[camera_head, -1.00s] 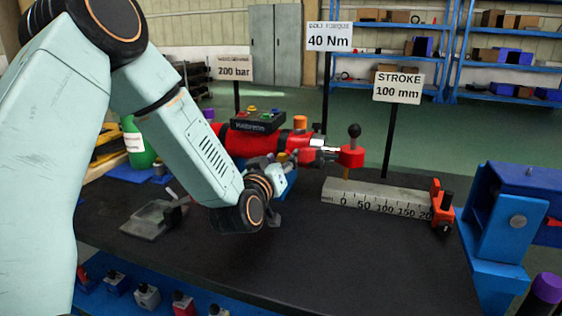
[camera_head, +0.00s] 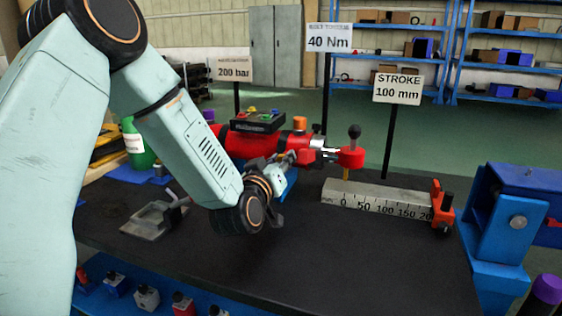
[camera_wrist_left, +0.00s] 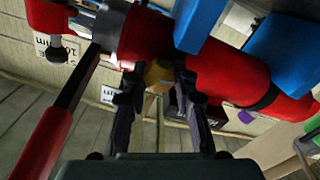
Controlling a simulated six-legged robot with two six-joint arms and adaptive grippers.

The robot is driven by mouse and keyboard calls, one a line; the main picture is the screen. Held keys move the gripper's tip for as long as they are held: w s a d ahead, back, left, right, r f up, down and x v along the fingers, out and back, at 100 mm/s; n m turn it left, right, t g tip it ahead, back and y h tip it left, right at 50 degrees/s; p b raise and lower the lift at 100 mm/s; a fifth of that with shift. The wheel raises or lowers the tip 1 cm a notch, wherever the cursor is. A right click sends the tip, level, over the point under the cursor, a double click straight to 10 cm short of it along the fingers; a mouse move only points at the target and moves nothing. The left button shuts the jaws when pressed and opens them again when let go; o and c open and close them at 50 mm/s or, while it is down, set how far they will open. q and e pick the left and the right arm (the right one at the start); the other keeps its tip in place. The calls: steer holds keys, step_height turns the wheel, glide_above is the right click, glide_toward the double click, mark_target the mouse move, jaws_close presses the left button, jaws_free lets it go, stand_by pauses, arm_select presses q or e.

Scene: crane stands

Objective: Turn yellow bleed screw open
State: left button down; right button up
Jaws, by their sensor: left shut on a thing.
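The yellow bleed screw (camera_wrist_left: 158,76) sits on the underside of the picture's red cylinder (camera_wrist_left: 230,78) in the left wrist view. My left gripper (camera_wrist_left: 158,92) has its two dark fingers on either side of the screw's head and is shut on it. In the head view my left arm comes in from the left, and my left gripper (camera_head: 287,160) is at the red cylinder (camera_head: 250,144), near its rod end. The screw is mostly hidden there by my wrist and fingers. My right gripper is in neither view.
A red rod end with a black knob (camera_head: 354,132) is to the right of the gripper, above a stroke scale (camera_head: 375,197). A black control box (camera_head: 257,122) is behind the cylinder. A blue stand (camera_head: 510,220) is at the right. The front of the black table (camera_head: 340,260) is clear.

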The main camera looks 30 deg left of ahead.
arm_select(q)
steer(key=shift+n, duration=0.3)
steer(key=c, duration=1)
jaws_free()
steer(key=shift+v, duration=3.75)
